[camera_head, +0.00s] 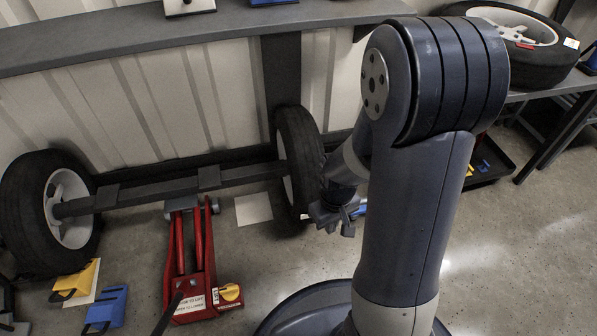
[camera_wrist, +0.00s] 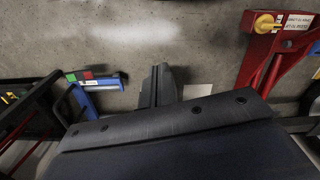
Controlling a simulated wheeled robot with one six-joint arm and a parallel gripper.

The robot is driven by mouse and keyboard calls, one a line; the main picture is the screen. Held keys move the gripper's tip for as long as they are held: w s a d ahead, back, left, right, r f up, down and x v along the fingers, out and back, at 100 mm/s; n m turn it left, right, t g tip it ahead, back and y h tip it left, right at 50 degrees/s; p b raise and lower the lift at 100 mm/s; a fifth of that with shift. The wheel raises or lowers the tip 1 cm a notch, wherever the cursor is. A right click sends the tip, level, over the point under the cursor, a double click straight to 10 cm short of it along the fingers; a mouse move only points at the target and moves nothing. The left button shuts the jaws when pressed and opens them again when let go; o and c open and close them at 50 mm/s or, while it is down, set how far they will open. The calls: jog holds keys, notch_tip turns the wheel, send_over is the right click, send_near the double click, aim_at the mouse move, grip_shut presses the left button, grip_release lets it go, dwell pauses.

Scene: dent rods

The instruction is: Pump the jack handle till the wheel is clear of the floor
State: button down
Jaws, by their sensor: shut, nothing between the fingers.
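A red floor jack (camera_head: 192,270) stands under the axle beam (camera_head: 150,190), with lettered labels and a yellow knob (camera_head: 230,293). Its dark handle (camera_head: 168,315) runs down to the bottom edge of the head view, where its end is cut off. The jack also shows in the wrist view (camera_wrist: 268,50) at the upper right. A left wheel (camera_head: 30,205) and a right wheel (camera_head: 300,160) sit on the axle's ends; I cannot tell whether either touches the floor. My gripper (camera_head: 338,222) is beside the right wheel, shut and empty, away from the handle. Its fingers show in the wrist view (camera_wrist: 158,82).
A yellow chock (camera_head: 78,282) and a blue chock (camera_head: 106,308) lie near the left wheel. A white sheet (camera_head: 253,209) lies between jack and right wheel. A loose tire (camera_head: 520,45) rests on a bench at the right. A dark shelf (camera_head: 110,40) runs along the wall.

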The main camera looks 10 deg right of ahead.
jog(key=s+f+b, duration=0.3)
jog(key=s+f, duration=0.3)
jog(key=f, duration=0.4)
jog(key=shift+d+f, duration=0.2)
jog(key=shift+f, duration=0.15)
jog(key=w+r+p, duration=0.6)
jog(key=r+p, duration=0.2)
jog(key=r, duration=0.1)
jog(key=w+r+p, duration=0.7)
jog(key=r+p, duration=0.1)
jog(key=r, duration=0.1)
jog(key=shift+a+r+p, duration=0.3)
jog(key=shift+a+r, duration=0.05)
jog(key=shift+a, duration=0.05)
